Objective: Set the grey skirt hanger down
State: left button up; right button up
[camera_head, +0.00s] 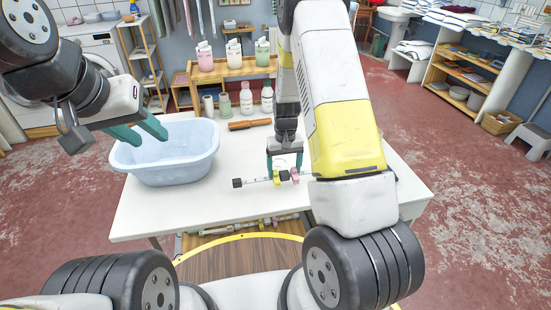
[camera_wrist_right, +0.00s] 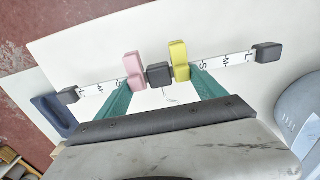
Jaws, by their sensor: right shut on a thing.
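The grey skirt hanger (camera_head: 260,180) is a short white bar with size letters, dark grey end blocks, a dark grey centre block and pink and yellow clips. It also shows in the right wrist view (camera_wrist_right: 160,75). My right gripper (camera_head: 284,172) is shut on it near its middle, with the teal fingers beside the two clips. The hanger is at the front part of the white table (camera_head: 150,215); I cannot tell whether it touches the top. My left gripper (camera_head: 152,138) is open and empty over the pale blue basin.
The pale blue basin (camera_head: 170,170) stands on the table's left. A wooden shelf (camera_head: 235,72) with bottles is behind. The table between basin and hanger is clear.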

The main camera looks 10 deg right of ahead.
jog(key=shift+w+f, duration=0.1)
jog(key=shift+f, duration=1.65)
jog(key=shift+f, duration=0.1)
jog(key=o, duration=1.4)
notch_tip(320, 180, up, 12)
notch_tip(320, 180, up, 18)
jog(key=t+y, duration=0.2)
jog(key=t, duration=0.1)
send_over(284, 172)
jog(key=s+a, duration=0.1)
jog(key=s, duration=0.7)
jog(key=s+r+t, duration=0.1)
jog(key=s+r, duration=0.3)
jog(key=s, duration=0.4)
jog(key=s+a+r+t, duration=0.1)
jog(key=s+r, duration=0.3)
jog(key=s, duration=0.4)
jog(key=shift+r+t, duration=0.2)
jog(key=shift+t, duration=0.4)
